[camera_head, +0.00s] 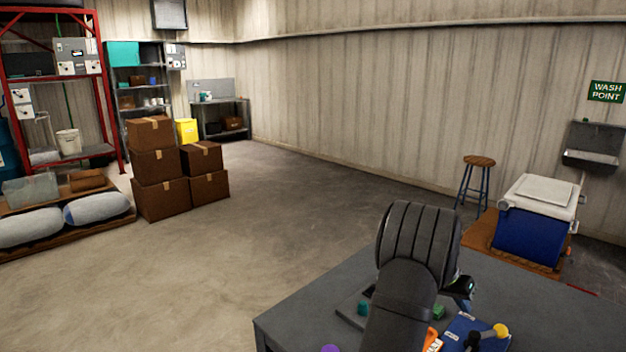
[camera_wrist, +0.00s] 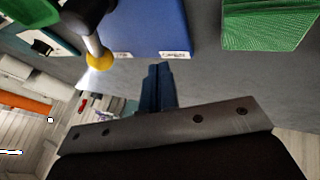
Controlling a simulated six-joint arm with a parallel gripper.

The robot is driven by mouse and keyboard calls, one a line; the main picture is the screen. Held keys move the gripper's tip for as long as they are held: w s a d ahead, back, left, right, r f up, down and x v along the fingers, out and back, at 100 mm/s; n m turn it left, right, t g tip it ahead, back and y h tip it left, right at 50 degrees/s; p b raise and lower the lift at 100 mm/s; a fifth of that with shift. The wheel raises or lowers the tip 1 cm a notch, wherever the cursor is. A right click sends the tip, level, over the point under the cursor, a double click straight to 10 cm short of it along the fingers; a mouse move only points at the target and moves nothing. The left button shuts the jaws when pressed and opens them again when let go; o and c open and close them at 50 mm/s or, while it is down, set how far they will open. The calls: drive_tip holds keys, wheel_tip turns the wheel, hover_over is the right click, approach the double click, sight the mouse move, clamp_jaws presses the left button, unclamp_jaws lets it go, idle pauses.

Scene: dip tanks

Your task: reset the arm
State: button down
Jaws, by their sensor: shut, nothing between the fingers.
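My gripper (camera_wrist: 160,72) shows in the wrist view with its two narrow blue fingers together and nothing between them. The fingers point toward a blue block (camera_wrist: 150,25) with small white labels, and look apart from it. In the head view my arm rises over the grey table and hides part of its top. My fingertips are not clearly visible there.
The grey table (camera_head: 290,318) holds a blue block (camera_head: 462,331), a yellow knob (camera_head: 501,330), a green block (camera_head: 438,312), an orange item (camera_head: 432,340) and a purple item (camera_head: 330,349). A ribbed green block (camera_wrist: 265,24) is close to my gripper. Open floor lies beyond.

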drive_tip(key=shift+s+a+n+t, duration=0.1)
drive_tip(key=shift+a+n+t, duration=1.05)
drive_tip(key=shift+n, duration=0.45)
drive_tip(key=shift+a, duration=0.1)
